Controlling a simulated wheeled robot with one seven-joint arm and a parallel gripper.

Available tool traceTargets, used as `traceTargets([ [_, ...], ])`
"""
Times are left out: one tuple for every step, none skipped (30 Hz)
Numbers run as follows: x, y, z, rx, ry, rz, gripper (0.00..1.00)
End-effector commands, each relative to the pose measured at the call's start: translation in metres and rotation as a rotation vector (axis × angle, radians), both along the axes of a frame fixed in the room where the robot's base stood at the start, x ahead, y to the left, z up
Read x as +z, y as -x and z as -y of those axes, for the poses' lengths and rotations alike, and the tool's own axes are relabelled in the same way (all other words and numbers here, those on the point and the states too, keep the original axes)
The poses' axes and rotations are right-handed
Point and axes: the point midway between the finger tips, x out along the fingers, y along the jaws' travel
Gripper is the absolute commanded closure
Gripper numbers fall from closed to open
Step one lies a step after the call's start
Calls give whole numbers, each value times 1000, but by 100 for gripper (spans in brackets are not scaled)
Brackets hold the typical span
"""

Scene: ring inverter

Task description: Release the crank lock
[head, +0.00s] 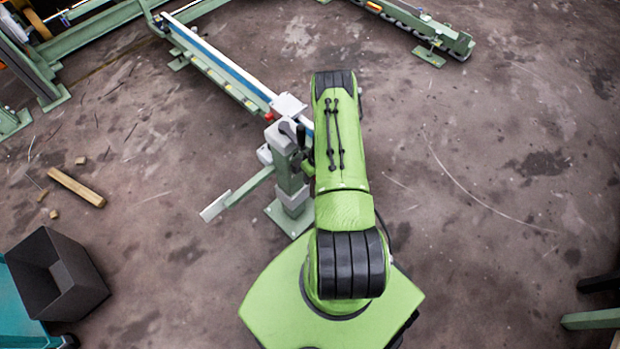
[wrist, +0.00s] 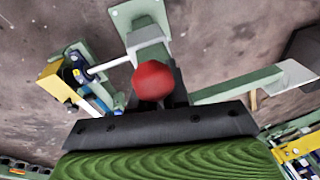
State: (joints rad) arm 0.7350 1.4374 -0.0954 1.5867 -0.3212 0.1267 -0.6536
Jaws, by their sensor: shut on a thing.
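A red ball knob (wrist: 153,80) sits at the middle of the wrist view, between the dark fingers of my gripper (wrist: 157,97). My gripper is shut on this knob; the fingers hide its underside and whatever it is fixed to. I take it to be the crank lock's handle, but the lock itself does not show clearly. A green post (head: 289,172) with grey blocks stands beside my arm in the head view. Its foot plate (wrist: 137,17) shows at the top of the wrist view.
A green bar (head: 250,186) with a pale end plate juts left from the post. A long rail (head: 222,68) runs from the post to the upper left. A dark bin (head: 56,275) and a wooden block (head: 76,187) lie left. The floor at right is mostly clear.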

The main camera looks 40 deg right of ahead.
Motion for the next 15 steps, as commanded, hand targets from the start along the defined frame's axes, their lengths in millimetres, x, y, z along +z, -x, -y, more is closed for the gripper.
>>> traceTargets([
  [2, 3, 2, -4, 2, -8, 100],
  [4, 3, 2, -4, 2, -8, 100],
  [5, 3, 3, -4, 1, -7, 100],
  [6, 2, 3, -3, 1, -7, 100],
  [7, 2, 3, -3, 1, -7, 100],
  [8, 2, 3, -3, 1, -7, 100],
  [9, 2, 3, -3, 1, -7, 100],
  [10, 1, 3, -2, 1, -7, 100],
  [11, 1, 3, -2, 1, -7, 100],
  [11, 1, 3, -2, 0, -6, 100],
  [12, 1, 3, -2, 0, -6, 100],
  [12, 1, 3, -2, 0, -6, 100],
  [13, 1, 2, -2, 0, -6, 100],
  [13, 1, 2, -2, 0, -6, 100],
  [13, 1, 2, -2, -1, -6, 100],
])
